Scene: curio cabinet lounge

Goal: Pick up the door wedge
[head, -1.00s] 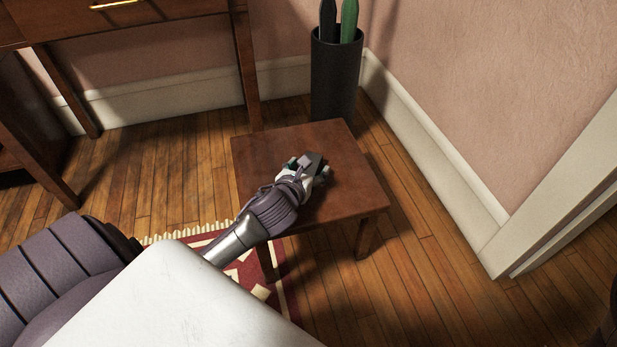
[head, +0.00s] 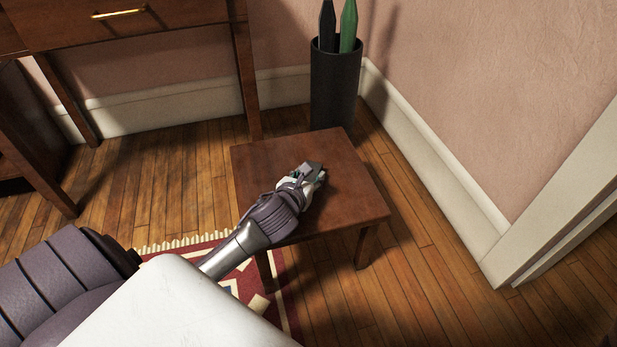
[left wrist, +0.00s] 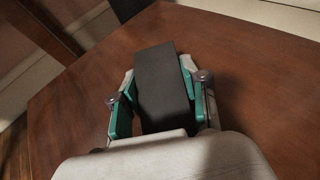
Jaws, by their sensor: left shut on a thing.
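The door wedge (left wrist: 162,85) is a dark grey-black block. In the left wrist view it lies between the green-padded fingers of my left gripper (left wrist: 160,98), which are shut on it from both sides. In the head view my left gripper (head: 312,172) is over the top of the small brown wooden table (head: 345,200). The wedge (head: 316,165) shows only as a small dark patch at the fingertips there. I cannot tell whether it touches the tabletop. My right gripper is not in view.
A black cylindrical bin (head: 335,90) holding a dark and a green umbrella stands behind the table. A desk (head: 130,30) with a brass handle is at the back left. A red patterned rug (head: 280,290) lies below. A pink wall and white door frame (head: 555,190) are at the right.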

